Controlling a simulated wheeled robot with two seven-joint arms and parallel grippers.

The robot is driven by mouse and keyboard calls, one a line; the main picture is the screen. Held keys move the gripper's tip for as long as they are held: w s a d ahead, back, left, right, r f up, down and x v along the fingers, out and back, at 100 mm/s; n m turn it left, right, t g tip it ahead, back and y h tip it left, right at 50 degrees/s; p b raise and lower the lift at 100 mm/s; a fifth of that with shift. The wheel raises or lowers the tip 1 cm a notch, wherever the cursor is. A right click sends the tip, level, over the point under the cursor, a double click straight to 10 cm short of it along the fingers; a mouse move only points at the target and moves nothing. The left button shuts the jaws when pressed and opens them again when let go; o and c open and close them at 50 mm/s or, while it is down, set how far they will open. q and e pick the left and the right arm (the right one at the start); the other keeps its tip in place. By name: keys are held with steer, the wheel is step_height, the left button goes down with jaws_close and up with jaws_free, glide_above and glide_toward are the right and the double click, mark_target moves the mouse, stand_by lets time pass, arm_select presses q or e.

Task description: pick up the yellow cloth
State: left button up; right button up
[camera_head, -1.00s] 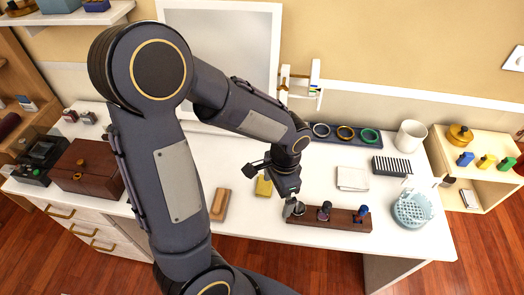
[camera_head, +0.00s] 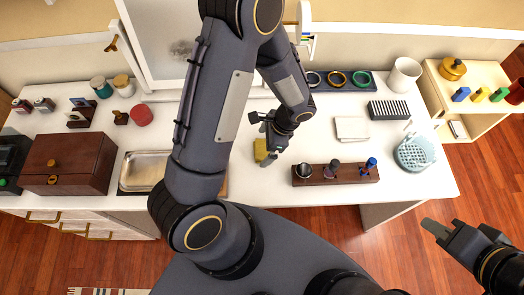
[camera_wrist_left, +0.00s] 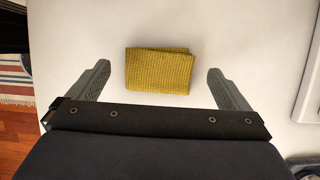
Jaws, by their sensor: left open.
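The yellow cloth (camera_head: 261,150) lies folded on the white counter. In the left wrist view the cloth (camera_wrist_left: 160,71) is a ribbed, roughly rectangular piece, lying flat. My left gripper (camera_head: 268,142) is beside and partly over the cloth in the head view. In the wrist view its two fingers stand wide apart, one on each side of the cloth with bare counter between, so the left gripper (camera_wrist_left: 158,69) is open and empty. How high it is above the counter I cannot tell. My right gripper (camera_head: 436,228) is away at the lower right, off the counter, its opening unclear.
White folded cloths (camera_head: 351,129), a black rack (camera_head: 389,110) and a blue basket (camera_head: 415,153) stand further right. A metal tray (camera_head: 143,172) and brown box (camera_head: 70,163) are left.

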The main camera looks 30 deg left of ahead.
arm_select(q)
steer(key=shift+b+x, duration=0.3)
steer(key=shift+x, duration=0.65)
arm_select(e)
steer(key=shift+f, duration=0.6)
arm_select(q)
steer(key=c, duration=1.1)
steer(key=shift+o, duration=0.2)
steer(key=shift+r, duration=0.1)
steer(key=shift+r+p, duration=0.45)
steer(key=shift+p, duration=0.05)
step_height(320, 180, up, 3)
steer(key=shift+f+p, duration=0.2)
steer(key=shift+p, duration=0.85)
steer(key=s+d+r+p, duration=0.4)
steer(key=s+d+r, duration=0.4)
steer(key=d, duration=0.3)
steer(key=shift+s+r+p, duration=0.3)
steer(key=shift+r+p, duration=0.1)
steer(key=shift+r, duration=0.3)
arm_select(e)
step_height(320, 180, up, 8)
steer(key=shift+f, duration=0.15)
